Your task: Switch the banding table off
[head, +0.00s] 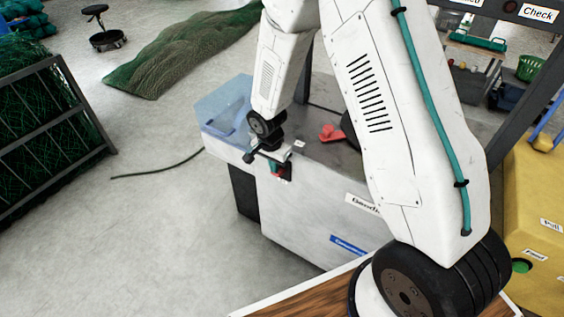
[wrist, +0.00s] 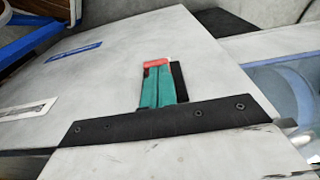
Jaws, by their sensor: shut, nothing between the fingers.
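The light grey cabinet (head: 310,215), which I take to be the banding table, stands at the middle of the head view, with a white label and a blue label on its front. My gripper (head: 277,168) is at the front face near its upper left corner. In the wrist view, my gripper (wrist: 158,80) shows two teal fingers side by side, shut and empty, with red at their far end. A small black part (wrist: 179,80) shows just right of the fingers, partly hidden by them; it may be a switch. I cannot tell whether the fingers touch it.
A red piece (head: 332,132) lies on the cabinet top, and a clear blue tray or cover (head: 225,103) is at its left end. A yellow machine (head: 540,215) with a green button stands at the right. A cable crosses the open floor at the left.

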